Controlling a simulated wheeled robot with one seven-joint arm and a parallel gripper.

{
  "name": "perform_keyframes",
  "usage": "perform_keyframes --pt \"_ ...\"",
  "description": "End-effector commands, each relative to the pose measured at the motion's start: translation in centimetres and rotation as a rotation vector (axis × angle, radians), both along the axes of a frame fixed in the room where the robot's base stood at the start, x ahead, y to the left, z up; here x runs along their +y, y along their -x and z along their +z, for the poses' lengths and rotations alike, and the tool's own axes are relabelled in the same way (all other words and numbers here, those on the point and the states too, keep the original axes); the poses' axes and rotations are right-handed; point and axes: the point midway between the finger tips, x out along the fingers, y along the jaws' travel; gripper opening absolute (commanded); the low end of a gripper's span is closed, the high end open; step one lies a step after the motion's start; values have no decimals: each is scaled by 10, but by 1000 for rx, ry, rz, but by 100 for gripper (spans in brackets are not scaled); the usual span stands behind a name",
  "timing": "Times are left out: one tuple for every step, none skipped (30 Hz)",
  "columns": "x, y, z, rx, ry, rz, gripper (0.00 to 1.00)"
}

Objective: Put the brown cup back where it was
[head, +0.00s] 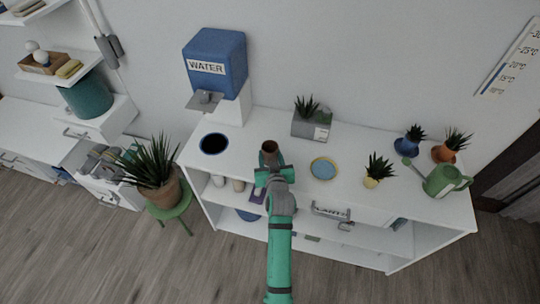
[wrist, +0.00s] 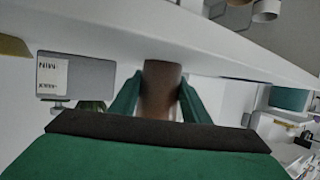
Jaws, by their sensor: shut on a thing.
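The brown cup (head: 269,149) is in my gripper (head: 268,166), near the front edge of the white shelf desk (head: 325,213). In the wrist view the brown cup (wrist: 160,88) stands between the two green fingers of my gripper (wrist: 158,98), which are shut on its sides. In the head view the fingers hide the cup's lower part. I cannot tell whether its base touches the desk top.
A blue water dispenser (head: 216,62), a dark round dish with a blue rim (head: 214,144) and a blue-and-yellow plate (head: 323,168) are on top. A grey planter (head: 311,122), a small yellow pot (head: 371,182) and a green watering can (head: 444,181) stand to the right.

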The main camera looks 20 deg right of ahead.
Motion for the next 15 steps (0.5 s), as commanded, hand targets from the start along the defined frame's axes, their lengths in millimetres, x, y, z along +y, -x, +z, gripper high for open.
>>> perform_keyframes --pt "0 0 -1 0 0 0 47" --pt "0 0 0 0 0 0 54" --pt "0 0 0 0 0 0 61" --pt "0 0 0 0 0 0 61" --pt "0 0 -1 0 0 0 61" --pt "0 0 -1 0 0 0 61" --pt "0 0 0 0 0 0 61" --pt "0 0 0 0 0 0 61" --pt "0 0 0 0 0 0 61" --pt "0 0 0 0 0 0 61" --pt "0 0 0 0 0 0 61" --pt "0 0 0 0 0 0 61" --pt "0 0 2 0 0 0 61" --pt "0 0 3 0 0 0 61" --pt "1 3 3 1 0 0 61"
